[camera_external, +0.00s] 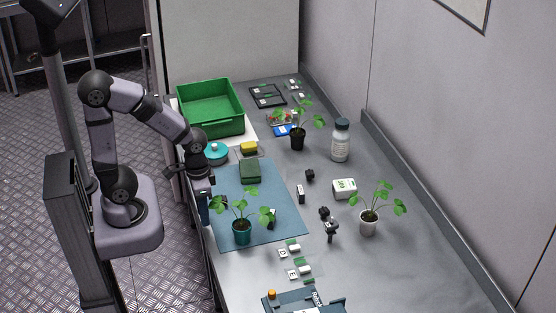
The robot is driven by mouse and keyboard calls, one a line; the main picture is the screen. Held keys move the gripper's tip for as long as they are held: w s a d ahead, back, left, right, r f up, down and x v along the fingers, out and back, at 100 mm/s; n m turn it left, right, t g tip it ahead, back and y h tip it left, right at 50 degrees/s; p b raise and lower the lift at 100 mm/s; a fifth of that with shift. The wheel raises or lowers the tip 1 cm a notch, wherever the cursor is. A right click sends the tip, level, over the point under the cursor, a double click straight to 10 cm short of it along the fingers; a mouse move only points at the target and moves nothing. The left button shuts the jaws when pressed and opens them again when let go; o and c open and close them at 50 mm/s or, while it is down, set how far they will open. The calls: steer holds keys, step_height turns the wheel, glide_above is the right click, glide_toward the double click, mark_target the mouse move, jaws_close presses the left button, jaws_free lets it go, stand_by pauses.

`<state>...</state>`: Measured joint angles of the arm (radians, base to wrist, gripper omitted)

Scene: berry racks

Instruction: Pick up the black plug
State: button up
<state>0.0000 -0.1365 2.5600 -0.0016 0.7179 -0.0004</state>
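Several small black items lie on the grey bench. One small black block (310,175) sits right of the blue mat (283,215). Another dark piece (324,212) lies nearer, beside a black upright device (331,230). I cannot tell at this size which is the black plug.
A green crate (238,118) stands at the back left. A white bottle (341,144), a white box (344,189) and plants in a black pot (298,141) and a white pot (368,223) stand upright. A wall borders the right side. The front right bench is clear.

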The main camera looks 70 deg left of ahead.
steer(key=o, duration=0.3)
